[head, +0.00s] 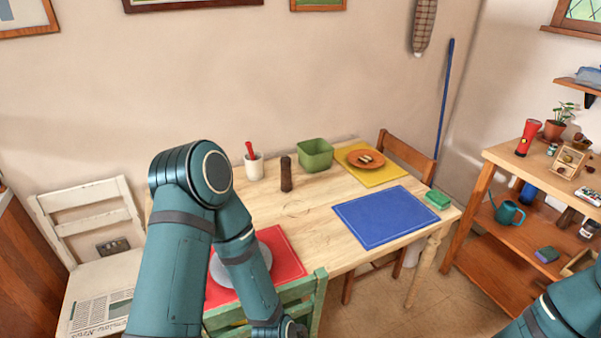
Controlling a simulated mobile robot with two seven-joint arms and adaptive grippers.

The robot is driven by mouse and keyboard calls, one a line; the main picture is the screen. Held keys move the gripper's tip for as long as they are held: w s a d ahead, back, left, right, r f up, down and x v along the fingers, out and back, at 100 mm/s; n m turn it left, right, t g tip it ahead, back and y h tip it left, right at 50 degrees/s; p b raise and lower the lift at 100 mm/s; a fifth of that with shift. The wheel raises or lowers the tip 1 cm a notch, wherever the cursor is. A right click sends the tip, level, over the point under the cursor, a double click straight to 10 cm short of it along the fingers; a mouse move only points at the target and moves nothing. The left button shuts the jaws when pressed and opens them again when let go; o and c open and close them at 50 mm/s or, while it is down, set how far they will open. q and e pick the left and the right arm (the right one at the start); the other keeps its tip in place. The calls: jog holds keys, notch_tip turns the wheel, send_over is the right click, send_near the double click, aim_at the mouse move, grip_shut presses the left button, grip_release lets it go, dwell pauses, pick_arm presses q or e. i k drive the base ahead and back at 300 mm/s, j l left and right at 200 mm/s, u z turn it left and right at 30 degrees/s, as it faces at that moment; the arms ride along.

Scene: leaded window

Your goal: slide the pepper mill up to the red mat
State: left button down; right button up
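The pepper mill (286,174) is dark brown and stands upright on the wooden table, between the white crock and the green bin. The red mat (288,262) lies nearer on the table, partly hidden by my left arm, with a grey plate (219,270) on it. Bare tabletop lies between mill and mat. My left gripper (293,328) shows only as a dark part at the bottom edge, well away from the mill; its fingers cannot be made out. My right arm shows at the lower right corner, and its gripper is out of view.
A white crock (254,167) with a red-handled tool and a green bin (315,155) flank the mill. A blue mat (384,216), a yellow mat (385,178) with an orange plate (365,159), and a green block (437,200) lie rightward. A green chair (317,300) stands in front.

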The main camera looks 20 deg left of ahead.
aim_at(287, 179)
jog(key=i+l, duration=0.2)
jog(key=l, duration=0.2)
jog(key=i+l+u, duration=0.15)
jog(key=l, duration=0.2)
jog(key=i+l, duration=0.2)
jog(key=l, duration=0.2)
jog(key=i+l+u, duration=0.1)
jog(key=l, duration=0.3)
jog(key=i+l+u, duration=0.1)
jog(key=l, duration=0.35)
jog(key=i+l, duration=0.25)
jog(key=l, duration=0.15)
jog(key=i+l+u, duration=0.1)
jog(key=l, duration=0.35)
jog(key=i+l+u, duration=0.1)
jog(key=l, duration=0.35)
jog(key=i+j, duration=0.25)
jog(key=j, duration=0.15)
jog(key=i+j, duration=0.25)
jog(key=j, duration=0.15)
jog(key=i+j, duration=0.25)
jog(key=j, duration=0.15)
jog(key=i+j, duration=0.3)
jog(key=j, duration=0.05)
